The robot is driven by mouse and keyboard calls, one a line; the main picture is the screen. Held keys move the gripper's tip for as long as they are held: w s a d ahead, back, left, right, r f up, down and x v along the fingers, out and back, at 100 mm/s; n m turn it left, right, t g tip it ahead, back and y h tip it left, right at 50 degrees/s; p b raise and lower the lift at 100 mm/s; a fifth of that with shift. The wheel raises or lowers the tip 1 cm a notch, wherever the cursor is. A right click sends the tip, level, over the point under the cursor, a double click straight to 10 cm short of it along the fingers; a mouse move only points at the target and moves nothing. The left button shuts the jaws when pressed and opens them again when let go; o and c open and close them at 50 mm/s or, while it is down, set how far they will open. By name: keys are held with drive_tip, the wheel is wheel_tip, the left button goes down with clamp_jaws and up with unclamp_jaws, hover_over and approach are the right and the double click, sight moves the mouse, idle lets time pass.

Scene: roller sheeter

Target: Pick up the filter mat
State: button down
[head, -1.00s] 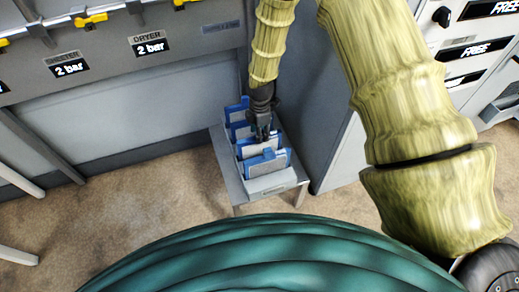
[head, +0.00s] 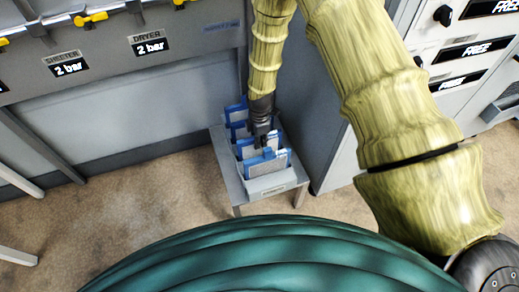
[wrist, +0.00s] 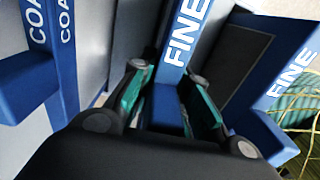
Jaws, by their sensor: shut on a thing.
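Several blue-framed filter mats stand upright in a light grey rack (head: 268,186) on a small table. My gripper (head: 262,144) reaches down into the rack from above. In the wrist view my gripper (wrist: 167,76) is shut on the blue top bar of a filter mat marked FINE (wrist: 182,45), one dark teal-padded finger on each side. The held mat's lower part is hidden. It appears to be still among the other mats in the rack.
Another mat marked FINE (wrist: 292,72) is at the right in the wrist view, and mats marked COA (wrist: 66,45) are at the left. The small table (head: 229,172) stands against a grey cabinet (head: 320,130).

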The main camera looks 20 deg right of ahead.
drive_tip(key=shift+r, duration=0.1)
wheel_tip(320, 180, up, 10)
drive_tip(key=shift+f+p, duration=0.2)
drive_tip(key=shift+p, duration=0.35)
wheel_tip(320, 180, up, 10)
drive_tip(key=p, duration=0.8)
drive_tip(key=shift+p, duration=0.3)
idle(0.8)
drive_tip(key=shift+r, duration=0.1)
